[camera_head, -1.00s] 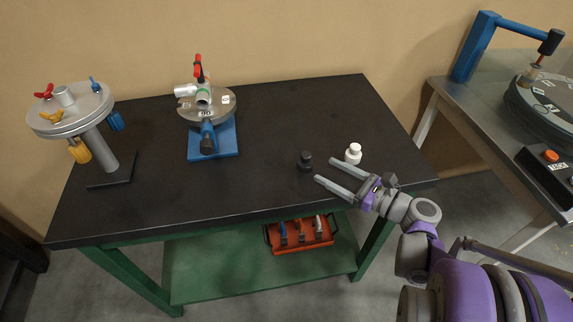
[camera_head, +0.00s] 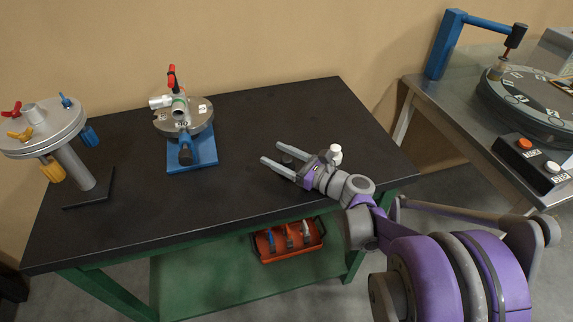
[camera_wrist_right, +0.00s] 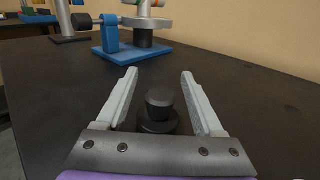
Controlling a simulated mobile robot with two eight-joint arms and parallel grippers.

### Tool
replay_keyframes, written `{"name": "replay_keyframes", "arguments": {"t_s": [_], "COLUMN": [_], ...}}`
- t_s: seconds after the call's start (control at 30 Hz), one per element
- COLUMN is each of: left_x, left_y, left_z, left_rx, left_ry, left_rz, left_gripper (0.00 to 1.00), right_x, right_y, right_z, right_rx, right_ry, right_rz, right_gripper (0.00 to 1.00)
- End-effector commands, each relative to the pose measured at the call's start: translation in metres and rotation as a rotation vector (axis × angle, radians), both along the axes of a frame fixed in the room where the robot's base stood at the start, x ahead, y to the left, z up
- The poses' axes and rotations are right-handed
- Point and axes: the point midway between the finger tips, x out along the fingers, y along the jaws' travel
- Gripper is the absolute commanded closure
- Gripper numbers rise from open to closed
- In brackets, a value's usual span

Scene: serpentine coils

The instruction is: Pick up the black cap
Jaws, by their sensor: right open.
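The black cap (camera_wrist_right: 158,108) stands upright on the dark tabletop, a short knob on a wider round base. In the right wrist view it lies between the two open fingers of my right gripper (camera_wrist_right: 160,88), close to the palm, with a gap visible to each finger. In the head view the cap (camera_head: 288,159) is partly hidden by the fingers of my right gripper (camera_head: 271,153). My left gripper is not in view.
A white cap (camera_head: 336,154) stands just beside my right gripper. A blue-based fixture (camera_head: 193,152) with a round plate and a grey stand (camera_head: 74,165) are further left. A red tray (camera_head: 289,241) sits on the lower green shelf. The table's front-middle is clear.

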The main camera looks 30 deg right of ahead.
Motion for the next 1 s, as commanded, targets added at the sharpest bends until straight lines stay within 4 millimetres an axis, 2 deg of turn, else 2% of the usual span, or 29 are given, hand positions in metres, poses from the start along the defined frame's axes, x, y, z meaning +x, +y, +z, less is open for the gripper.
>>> {"name": "replay_keyframes", "arguments": {"t_s": [0.27,0.67,1.0], "left_x": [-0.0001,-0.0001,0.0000], "left_y": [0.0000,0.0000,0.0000], "left_z": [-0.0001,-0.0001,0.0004], "left_rx": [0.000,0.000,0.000], "left_ry": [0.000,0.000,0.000], "left_rz": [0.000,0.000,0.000], "left_gripper": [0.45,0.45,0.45], "right_x": [0.0043,0.0040,0.0040], "right_y": [0.0016,0.0016,0.0017], "right_z": [0.0003,0.0002,0.0019], "right_rx": [0.000,-0.001,0.000], "right_ry": [0.000,0.000,0.000], "right_rz": [-0.002,-0.002,-0.002], "right_gripper": [0.31,1.00,1.00]}}
